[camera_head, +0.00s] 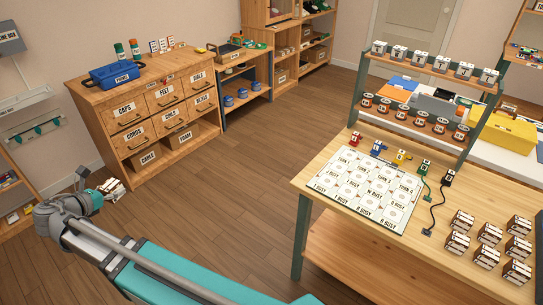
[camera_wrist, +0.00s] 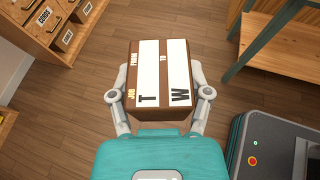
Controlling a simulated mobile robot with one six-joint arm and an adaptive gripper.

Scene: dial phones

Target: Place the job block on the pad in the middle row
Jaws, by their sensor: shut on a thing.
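The job block (camera_wrist: 160,75) is a brown block with white label strips. In the wrist view its face reads "JOB", "FROM", "TO", "T" and "W". My gripper (camera_wrist: 160,95) is shut on it, one finger on each side. In the head view my gripper (camera_head: 103,192) and the block are at the left, over the floor by the drawer cabinet and well away from the bench. The white board of pads (camera_head: 352,180) lies on the wooden bench, with rows of pads labelled "TURN" and "BUSY". Its small print is hard to read.
Several brown-and-white blocks (camera_head: 487,257) stand at the bench's (camera_head: 440,262) right front. Small coloured pieces and cables (camera_head: 425,167) lie behind the board. A two-tier rack (camera_head: 430,67) stands behind. The drawer cabinet (camera_head: 150,105) is at left. Open floor (camera_head: 240,180) lies between.

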